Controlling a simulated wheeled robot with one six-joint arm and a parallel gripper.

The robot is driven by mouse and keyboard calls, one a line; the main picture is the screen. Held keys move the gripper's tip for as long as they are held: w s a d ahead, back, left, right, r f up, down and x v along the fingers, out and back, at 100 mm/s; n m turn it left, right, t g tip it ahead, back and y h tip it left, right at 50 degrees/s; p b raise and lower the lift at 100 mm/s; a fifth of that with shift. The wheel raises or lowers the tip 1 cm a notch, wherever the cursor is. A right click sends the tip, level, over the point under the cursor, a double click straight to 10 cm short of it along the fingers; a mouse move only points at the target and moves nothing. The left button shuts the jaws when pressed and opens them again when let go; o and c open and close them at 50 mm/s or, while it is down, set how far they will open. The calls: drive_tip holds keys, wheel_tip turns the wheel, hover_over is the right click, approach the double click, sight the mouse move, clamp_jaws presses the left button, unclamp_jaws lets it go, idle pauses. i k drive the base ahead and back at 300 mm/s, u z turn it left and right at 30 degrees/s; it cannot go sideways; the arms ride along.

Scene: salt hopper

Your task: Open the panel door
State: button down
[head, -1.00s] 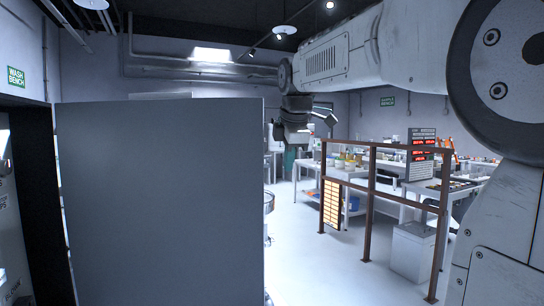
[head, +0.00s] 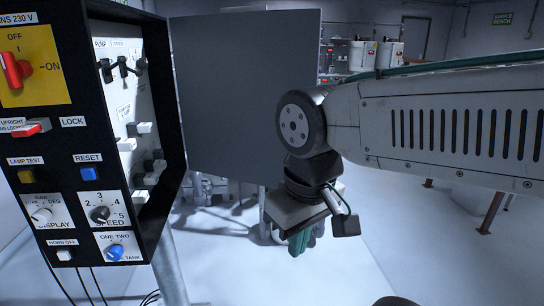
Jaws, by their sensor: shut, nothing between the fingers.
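The panel door (head: 245,95) is a flat dark grey sheet in the head view, standing upright and swung out at the right side of a black control box (head: 172,110). The box's opening is uncovered and shows a white inner panel (head: 125,75) with black breakers and white switches. Where the door joins the box is hard to see. My gripper (head: 298,245) is shut and empty. It points down, below and in front of the door's lower right corner, and appears apart from the door and the box.
The box front carries a red rotary switch (head: 14,68) on a yellow plate, a red-tipped LOCK switch (head: 28,128), buttons and knobs. A metal post (head: 170,265) stands under the box, with cables beside it. White containers (head: 375,55) stand on shelving behind. The floor at right is mostly clear.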

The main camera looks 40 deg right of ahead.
sight(233, 66)
drive_tip(key=u, duration=0.65)
drive_tip(key=k, duration=0.85)
drive_tip(key=u, duration=0.8)
drive_tip(key=i, duration=0.9)
drive_tip(key=z, duration=0.7)
drive_tip(key=i, duration=0.75)
drive_tip(key=z, duration=0.95)
drive_tip(key=i, duration=0.35)
drive_tip(key=z, duration=0.35)
